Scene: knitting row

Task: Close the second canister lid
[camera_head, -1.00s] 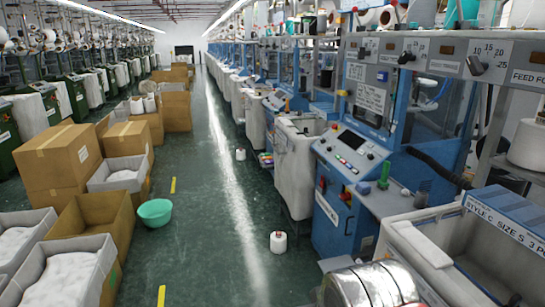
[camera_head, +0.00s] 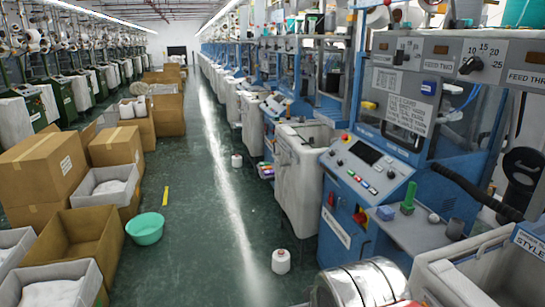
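I see no thing that I can surely tell as a canister with a lid. Tall off-white bins stand along the machine row; the nearer one (camera_head: 299,185) is upright beside the blue machine, with its top seeming open. Another open pale bin (camera_head: 440,285) is cut off at the lower right. A shiny rounded metal thing (camera_head: 352,286) shows at the bottom edge; I cannot tell whether it is mine. My gripper is not in view.
A blue knitting machine (camera_head: 345,225) with a control panel stands on the right. A white yarn cone (camera_head: 281,261) and a green bowl (camera_head: 145,229) are on the floor. Cardboard boxes (camera_head: 80,237) line the left. The aisle floor (camera_head: 205,215) between is mostly clear.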

